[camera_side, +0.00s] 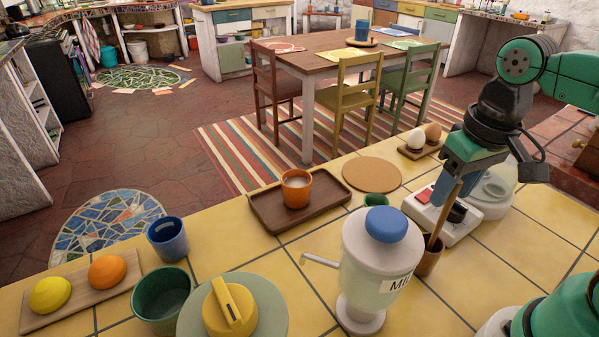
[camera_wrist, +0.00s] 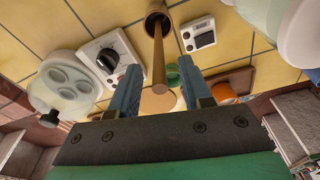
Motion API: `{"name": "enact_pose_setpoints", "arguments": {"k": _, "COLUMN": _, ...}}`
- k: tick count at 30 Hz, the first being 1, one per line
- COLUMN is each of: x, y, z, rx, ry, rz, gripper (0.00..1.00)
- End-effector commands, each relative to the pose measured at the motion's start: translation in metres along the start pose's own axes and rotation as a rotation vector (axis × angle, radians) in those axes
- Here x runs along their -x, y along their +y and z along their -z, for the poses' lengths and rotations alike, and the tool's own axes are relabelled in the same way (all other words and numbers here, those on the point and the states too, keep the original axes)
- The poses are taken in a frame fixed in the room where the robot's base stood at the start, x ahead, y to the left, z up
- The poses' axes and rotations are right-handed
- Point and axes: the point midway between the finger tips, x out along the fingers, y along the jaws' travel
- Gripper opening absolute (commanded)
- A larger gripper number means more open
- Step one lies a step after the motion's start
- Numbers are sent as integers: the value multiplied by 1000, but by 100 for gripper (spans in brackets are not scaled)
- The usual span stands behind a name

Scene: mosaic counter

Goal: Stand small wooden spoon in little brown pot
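The little brown pot (camera_side: 428,262) stands on the yellow tiles, partly hidden behind the milk dispenser; its dark mouth (camera_wrist: 157,14) shows at the top of the wrist view. The small wooden spoon (camera_side: 438,222) stands slightly tilted, its lower end inside the pot and its broad end up at my gripper (camera_side: 449,188). In the wrist view the spoon (camera_wrist: 158,62) runs between the fingers of my gripper (camera_wrist: 160,80), with a visible gap on each side. My gripper is open around the spoon and does not appear to touch it.
The milk dispenser (camera_side: 378,262) stands close left of the pot. A white appliance with a black knob (camera_wrist: 110,52) and a small white device (camera_wrist: 198,35) are near it. A wooden tray (camera_side: 262,212) holds an orange cup (camera_side: 296,190). A green cup (camera_side: 376,200) is behind the dispenser.

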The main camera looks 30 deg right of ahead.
Motion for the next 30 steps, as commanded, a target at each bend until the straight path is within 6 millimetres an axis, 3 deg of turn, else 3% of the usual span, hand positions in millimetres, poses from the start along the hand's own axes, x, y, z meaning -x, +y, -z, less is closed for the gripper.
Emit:
{"name": "enact_pose_setpoints", "arguments": {"k": 11, "x": 3, "y": 0, "z": 0, "rx": 0, "ry": 0, "rz": 0, "gripper": 49}}
{"name": "enact_pose_setpoints", "arguments": {"k": 22, "x": 46, "y": 0, "z": 0, "rx": 0, "ry": 0, "rz": 0, "gripper": 49}}
{"name": "enact_pose_setpoints", "arguments": {"k": 30, "x": 56, "y": 0, "z": 0, "rx": 0, "ry": 0, "rz": 0, "gripper": 49}}
